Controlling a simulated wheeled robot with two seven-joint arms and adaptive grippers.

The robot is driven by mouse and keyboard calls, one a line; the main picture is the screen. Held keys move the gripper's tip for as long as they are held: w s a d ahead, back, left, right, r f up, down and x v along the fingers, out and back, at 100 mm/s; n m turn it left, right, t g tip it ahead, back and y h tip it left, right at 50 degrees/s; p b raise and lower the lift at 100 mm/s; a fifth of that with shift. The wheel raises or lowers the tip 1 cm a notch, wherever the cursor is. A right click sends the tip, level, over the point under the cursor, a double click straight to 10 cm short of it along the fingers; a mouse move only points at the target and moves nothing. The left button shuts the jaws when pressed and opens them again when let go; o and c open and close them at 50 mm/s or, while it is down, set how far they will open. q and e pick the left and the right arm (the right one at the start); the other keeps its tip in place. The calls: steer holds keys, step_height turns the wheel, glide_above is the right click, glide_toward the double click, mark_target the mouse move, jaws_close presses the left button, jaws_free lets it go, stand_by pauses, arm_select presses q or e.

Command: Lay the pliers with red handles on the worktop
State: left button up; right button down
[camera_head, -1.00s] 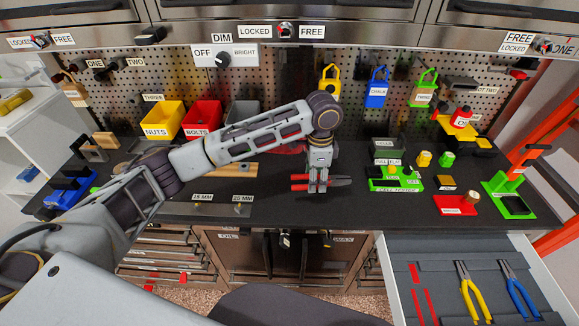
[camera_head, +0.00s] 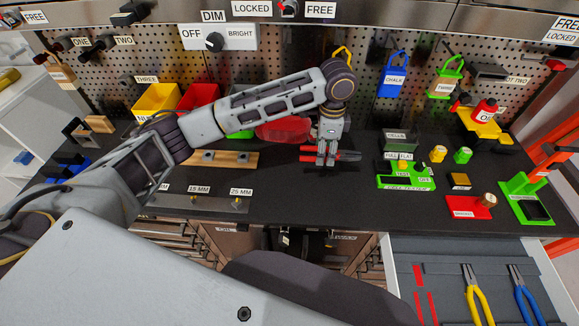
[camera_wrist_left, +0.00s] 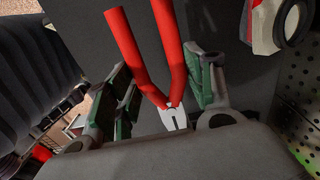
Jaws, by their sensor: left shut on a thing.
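The pliers with red handles (camera_head: 347,156) are held in my left gripper (camera_head: 326,162), over the middle of the dark worktop (camera_head: 290,195). Their grey jaws point right in the head view. The left gripper points down and is shut on them. In the left wrist view, the two red handles (camera_wrist_left: 140,50) spread out from between the green-padded fingers (camera_wrist_left: 165,95), with the light metal pivot near the palm. Whether the pliers touch the worktop, I cannot tell. My right gripper is in no view.
A red transparent object (camera_head: 284,130) lies behind the gripper. A green cell tester (camera_head: 405,178) stands to the right, and a wooden socket strip (camera_head: 215,158) to the left. An open drawer (camera_head: 455,250) at lower right holds yellow and blue pliers. The worktop in front is clear.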

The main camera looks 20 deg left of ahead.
arm_select(q)
glide_above(320, 176)
step_height(320, 176, down, 5)
steer(key=shift+d+f+p, duration=0.1)
steer(key=shift+p, duration=0.25)
steer(key=shift+f, duration=0.5)
steer(key=shift+f, duration=1.45)
steer(key=shift+f+p, duration=0.3)
steer(key=shift+f, duration=0.15)
